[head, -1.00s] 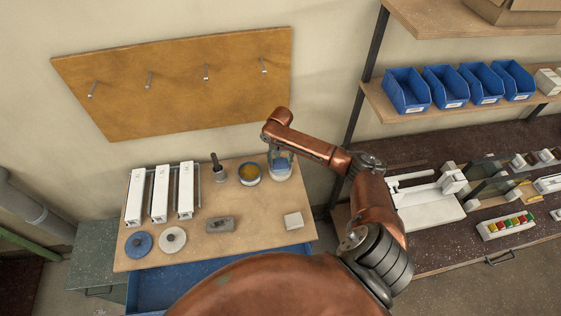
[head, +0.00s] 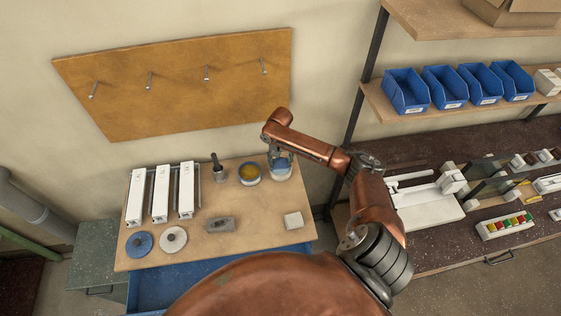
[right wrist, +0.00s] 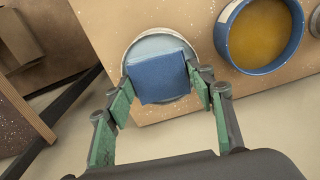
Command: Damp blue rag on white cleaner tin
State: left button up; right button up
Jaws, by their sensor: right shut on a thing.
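The blue rag (right wrist: 158,77) is a square pad between the fingers of my right gripper (right wrist: 160,88), which is shut on it. The rag lies over the round pale top of the white cleaner tin (right wrist: 137,48) in the right wrist view, covering much of it. I cannot tell whether the rag touches the tin. In the head view the tin (head: 281,173) stands at the bench's back right, with my right gripper (head: 281,157) just above it. My left gripper is not in view.
A blue-rimmed pot with yellow contents (head: 249,174) stands just left of the tin. A brush in a cup (head: 218,171), white clamps (head: 160,194), two discs (head: 173,240), a grey block (head: 220,224) and a pale block (head: 293,220) occupy the bench. The bench's front middle is clear.

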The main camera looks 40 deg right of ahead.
aim_at(281, 163)
jog(key=shift+s+a+f+p, duration=0.1)
jog(key=shift+s+f+p, duration=0.1)
jog(key=shift+p, duration=0.1)
dwell(1.2)
notch_tip(281, 163, up, 7)
jog(key=p, duration=0.8)
jog(key=shift+w+r+p, duration=0.15)
jog(key=shift+r+p, duration=0.05)
jog(key=shift+p, duration=0.2)
